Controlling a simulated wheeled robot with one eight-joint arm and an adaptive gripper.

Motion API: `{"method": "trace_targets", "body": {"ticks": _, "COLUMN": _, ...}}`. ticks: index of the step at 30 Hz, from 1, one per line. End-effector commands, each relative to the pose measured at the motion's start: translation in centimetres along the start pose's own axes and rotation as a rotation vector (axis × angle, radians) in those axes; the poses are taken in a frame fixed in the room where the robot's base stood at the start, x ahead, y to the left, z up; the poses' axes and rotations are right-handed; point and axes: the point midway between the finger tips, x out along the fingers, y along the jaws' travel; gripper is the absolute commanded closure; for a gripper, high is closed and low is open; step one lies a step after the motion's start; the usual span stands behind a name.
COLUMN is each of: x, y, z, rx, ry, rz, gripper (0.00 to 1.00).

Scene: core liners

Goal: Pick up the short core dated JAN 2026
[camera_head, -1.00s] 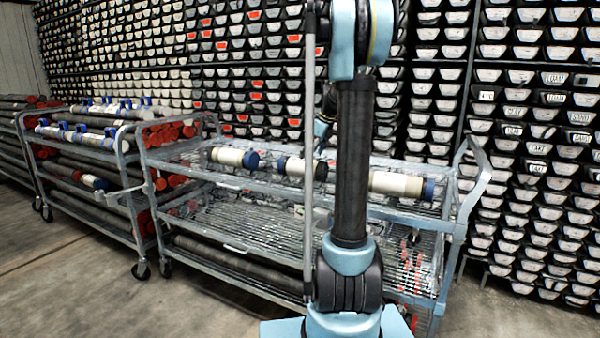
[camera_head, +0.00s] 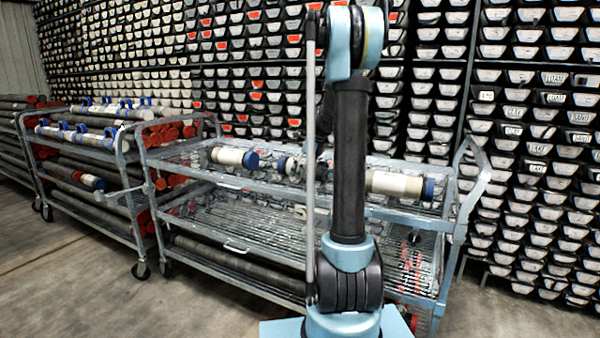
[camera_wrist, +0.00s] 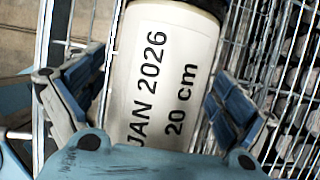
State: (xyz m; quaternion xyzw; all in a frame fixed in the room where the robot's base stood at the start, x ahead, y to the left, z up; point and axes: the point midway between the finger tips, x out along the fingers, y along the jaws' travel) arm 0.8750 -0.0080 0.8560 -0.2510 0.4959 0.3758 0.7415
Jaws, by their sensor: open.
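The short core (camera_wrist: 155,75) in the wrist view is a white cylinder printed "JAN 2026" and "20 cm", with a black end cap at the top of the picture. My gripper (camera_wrist: 157,98) is open, with one blue-padded finger on each side of the core. Narrow gaps show between the fingers and the core; the near end is hidden by my palm. In the head view my gripper (camera_head: 297,167) is at the middle core, on the cart's top shelf. That core's dark cap (camera_head: 322,172) shows, but its white body is mostly hidden by my gripper and arm.
A white core with a blue cap (camera_head: 228,156) lies to the left on the same wire shelf, and another (camera_head: 395,184) to the right. The cart (camera_head: 230,185) has raised rails. A second cart (camera_head: 85,155) with long tubes stands left. Tray racks (camera_head: 250,70) fill the back.

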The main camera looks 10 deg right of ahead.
Motion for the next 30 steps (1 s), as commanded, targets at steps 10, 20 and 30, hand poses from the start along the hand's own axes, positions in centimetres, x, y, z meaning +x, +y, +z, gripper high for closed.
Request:
{"method": "trace_targets", "body": {"ticks": 10, "x": 0.0, "y": 0.0, "z": 0.0, "rx": -0.001, "ry": 0.000, "rz": 0.001, "gripper": 0.65}}
{"method": "trace_targets", "body": {"ticks": 20, "x": 0.0, "y": 0.1, "z": 0.1, "rx": -0.002, "ry": 0.000, "rz": 0.001, "gripper": 0.95}}
{"method": "trace_targets", "body": {"ticks": 30, "x": -2.5, "y": 0.1, "z": 1.1, "rx": -0.002, "ry": -0.001, "rz": 0.001, "gripper": 0.95}}
